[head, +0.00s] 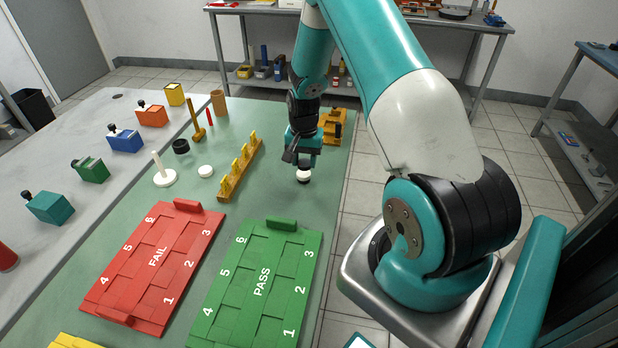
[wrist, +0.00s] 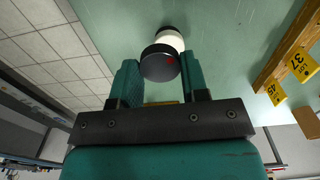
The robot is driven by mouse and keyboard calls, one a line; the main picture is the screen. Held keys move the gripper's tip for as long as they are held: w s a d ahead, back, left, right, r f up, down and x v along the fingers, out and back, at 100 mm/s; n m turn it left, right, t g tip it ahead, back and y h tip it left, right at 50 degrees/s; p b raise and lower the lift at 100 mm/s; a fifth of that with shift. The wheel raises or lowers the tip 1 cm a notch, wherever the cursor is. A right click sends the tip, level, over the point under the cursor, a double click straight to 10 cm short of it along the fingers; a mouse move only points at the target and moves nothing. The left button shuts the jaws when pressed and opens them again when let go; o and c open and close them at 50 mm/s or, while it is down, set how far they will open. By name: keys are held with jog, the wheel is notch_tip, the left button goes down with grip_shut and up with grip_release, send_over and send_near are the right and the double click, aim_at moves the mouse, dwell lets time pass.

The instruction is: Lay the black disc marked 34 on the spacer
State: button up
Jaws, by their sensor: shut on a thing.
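The teal fingertips show on both sides of the disc in the wrist view (wrist: 160,88). Directly beyond the held disc is the white spacer (head: 303,174), which also shows in the wrist view (wrist: 170,41). A dark piece (wrist: 168,29) shows under the spacer. The held disc looks close above the spacer; I cannot tell whether they touch.
A yellow rack (head: 240,168) with numbered tags stands left of the gripper. Nearby are a white disc (head: 206,171), a white peg stand (head: 164,178) and a black ring (head: 181,146). Red FAIL (head: 153,262) and green PASS (head: 261,283) boards lie in front. The table's right edge is close.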

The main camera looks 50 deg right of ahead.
aim_at(304, 173)
jog(key=shift+w+d+r, duration=0.35)
jog(key=shift+w+d, duration=0.1)
jog(key=shift+w, duration=0.1)
jog(key=shift+w+d+r, duration=0.3)
jog(key=shift+w+d, duration=0.1)
jog(key=shift+w, duration=0.1)
jog(key=shift+f, duration=0.2)
jog(key=shift+f+b, duration=1.8)
jog(key=shift+f, duration=0.85)
jog(key=shift+f, duration=0.15)
jog(key=o, duration=1)
jog(key=shift+c, duration=0.2)
jog(key=c, duration=0.5)
jog(key=shift+c, duration=0.2)
